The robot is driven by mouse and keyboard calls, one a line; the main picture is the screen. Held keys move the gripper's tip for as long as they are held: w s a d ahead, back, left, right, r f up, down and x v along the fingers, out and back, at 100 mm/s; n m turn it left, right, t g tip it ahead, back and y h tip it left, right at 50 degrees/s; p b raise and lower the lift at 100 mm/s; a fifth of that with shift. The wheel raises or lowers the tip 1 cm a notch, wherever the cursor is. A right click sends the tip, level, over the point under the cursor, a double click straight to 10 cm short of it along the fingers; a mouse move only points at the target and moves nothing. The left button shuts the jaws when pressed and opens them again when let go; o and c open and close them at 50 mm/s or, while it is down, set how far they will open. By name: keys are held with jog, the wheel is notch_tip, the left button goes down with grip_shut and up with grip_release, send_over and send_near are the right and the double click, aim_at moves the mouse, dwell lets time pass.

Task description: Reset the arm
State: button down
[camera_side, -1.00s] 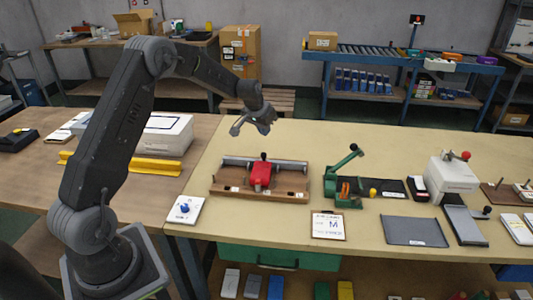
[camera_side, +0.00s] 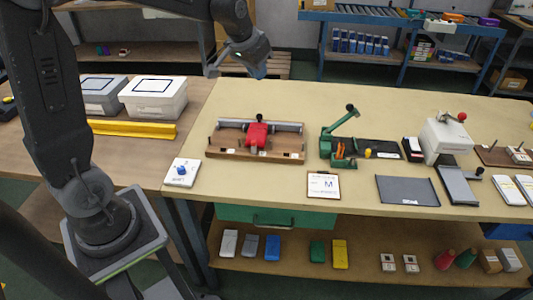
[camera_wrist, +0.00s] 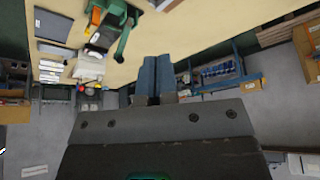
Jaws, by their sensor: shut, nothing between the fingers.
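My gripper (camera_side: 237,68) is raised above the far left part of the worktable (camera_side: 270,92), clear of everything on it. In the wrist view its two blue-grey fingers (camera_wrist: 155,78) are together with nothing between them. Below it on the table is a wooden fixture (camera_side: 232,153) with a metal roller bar and a red block (camera_side: 257,135) on it. A green lever press (camera_side: 338,143) stands to the right of the fixture. The press also shows at the top of the wrist view (camera_wrist: 110,25).
A white card with a blue knob (camera_side: 182,172) lies at the table's left corner. A sign marked M (camera_side: 323,185), a dark grey mat (camera_side: 406,190) and a white press machine (camera_side: 446,138) are to the right. Two lidded boxes and a yellow bar (camera_side: 132,129) are on the left table.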

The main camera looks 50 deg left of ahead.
jog(key=s+d+r, duration=0.1)
jog(key=s+d, duration=0.4)
jog(key=s, duration=0.7)
jog(key=s+d+r+m, duration=0.1)
jog(key=s+d, duration=0.5)
jog(key=s, duration=0.5)
jog(key=shift+s+m+t+h, duration=0.3)
jog(key=shift+s, duration=0.05)
